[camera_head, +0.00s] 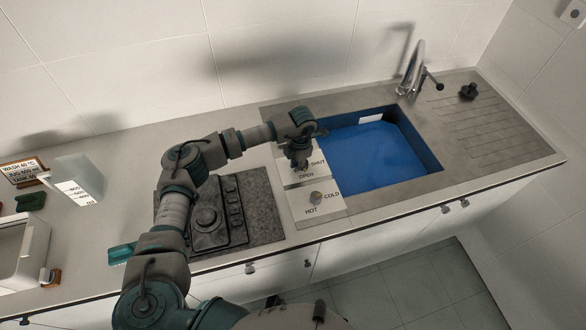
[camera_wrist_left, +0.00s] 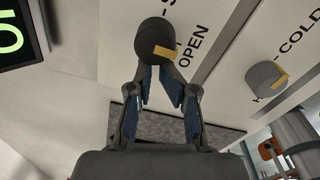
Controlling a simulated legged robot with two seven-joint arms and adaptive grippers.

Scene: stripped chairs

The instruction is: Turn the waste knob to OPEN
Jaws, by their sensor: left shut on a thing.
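The waste knob (camera_wrist_left: 155,40) is a dark round knob on a pale panel, seen close in the left wrist view. Its yellow pointer mark lies on the side facing the printed word OPEN. My left gripper (camera_wrist_left: 160,76) is shut on the knob, its two blue-padded fingers meeting at it. In the head view my left gripper (camera_head: 300,160) reaches down at the panel by the words SHUT and OPEN, and largely hides the knob. My right gripper is not in view.
The temperature knob (camera_head: 316,197) sits nearer, between HOT and COLD. The sink (camera_head: 432,160), with blue inside, is right of the panel. A tap (camera_head: 412,70) stands behind it. A hob (camera_head: 215,215), a jug (camera_head: 80,178) and a white tub (camera_head: 22,250) are to the left.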

